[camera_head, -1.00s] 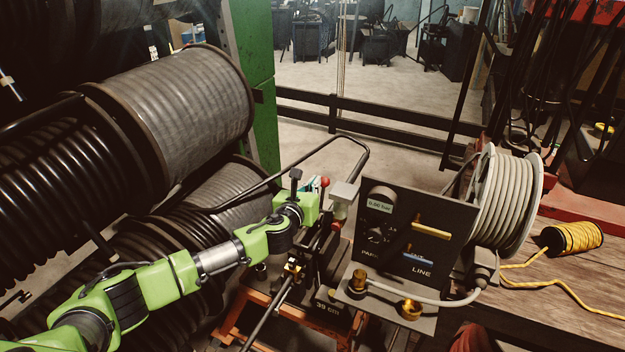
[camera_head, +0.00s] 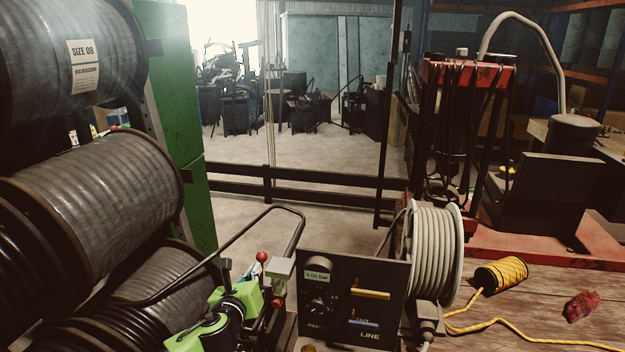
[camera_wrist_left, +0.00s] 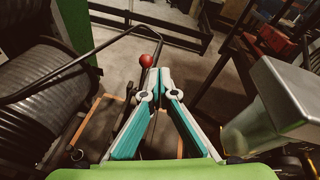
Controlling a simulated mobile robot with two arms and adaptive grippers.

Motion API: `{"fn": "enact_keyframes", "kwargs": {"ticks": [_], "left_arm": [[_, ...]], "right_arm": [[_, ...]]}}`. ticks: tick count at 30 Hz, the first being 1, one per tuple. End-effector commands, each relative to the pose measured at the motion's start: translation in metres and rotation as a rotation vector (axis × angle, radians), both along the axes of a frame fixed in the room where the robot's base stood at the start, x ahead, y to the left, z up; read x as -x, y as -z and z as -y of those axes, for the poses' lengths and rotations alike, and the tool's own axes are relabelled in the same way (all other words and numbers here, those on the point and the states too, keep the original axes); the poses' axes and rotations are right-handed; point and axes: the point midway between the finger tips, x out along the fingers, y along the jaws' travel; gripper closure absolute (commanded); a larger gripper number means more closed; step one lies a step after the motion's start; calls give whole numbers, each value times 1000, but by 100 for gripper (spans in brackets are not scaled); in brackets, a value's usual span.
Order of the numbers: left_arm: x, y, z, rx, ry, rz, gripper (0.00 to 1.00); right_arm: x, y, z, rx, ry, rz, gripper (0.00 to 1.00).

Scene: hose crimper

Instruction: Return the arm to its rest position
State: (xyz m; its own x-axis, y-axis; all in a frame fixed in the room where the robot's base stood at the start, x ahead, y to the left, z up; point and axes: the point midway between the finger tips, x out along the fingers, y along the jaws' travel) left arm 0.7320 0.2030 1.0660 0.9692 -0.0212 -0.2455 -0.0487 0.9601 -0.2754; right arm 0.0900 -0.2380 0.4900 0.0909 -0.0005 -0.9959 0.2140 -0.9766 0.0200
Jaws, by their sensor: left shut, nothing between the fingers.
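My left gripper (camera_head: 232,290) is at the bottom of the head view, on the end of my green arm, beside the crimper's small machine parts. In the left wrist view its teal and grey fingers (camera_wrist_left: 157,75) meet at the tips with nothing between them. A red ball knob (camera_head: 262,257) stands close by; in the left wrist view the knob (camera_wrist_left: 150,61) shows just beyond the fingertips. I cannot tell whether they touch. Most of my left arm is below the head picture. My right gripper is not in view.
A black gauge panel (camera_head: 352,300) marked LINE stands right of the gripper, with a grey hose reel (camera_head: 436,252) behind it. Large hose drums (camera_head: 95,200) fill the left. A yellow rope spool (camera_head: 502,274) and red rag (camera_head: 581,306) lie on the wooden bench (camera_head: 535,318).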

Motion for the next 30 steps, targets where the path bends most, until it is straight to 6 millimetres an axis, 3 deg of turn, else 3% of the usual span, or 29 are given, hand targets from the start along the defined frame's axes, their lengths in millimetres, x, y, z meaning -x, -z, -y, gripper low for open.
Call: {"fn": "enact_keyframes", "kwargs": {"ticks": [1, 5, 11, 18, 24, 30], "left_arm": [[18, 17, 15, 118, -25, -42, 100], [69, 52, 40, 474, -156, -159, 100], [163, 99, 54, 1045, -494, -351, 100], [289, 138, 37, 1602, -1062, -484, 100], [360, 149, 20, 1821, -1419, -473, 100], [417, 152, 6, 1943, -1703, -415, 100]], "right_arm": [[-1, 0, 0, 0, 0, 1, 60], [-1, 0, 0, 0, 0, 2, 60], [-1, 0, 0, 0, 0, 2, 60], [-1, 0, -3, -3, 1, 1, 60], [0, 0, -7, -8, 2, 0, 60], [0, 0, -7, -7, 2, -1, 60]]}}
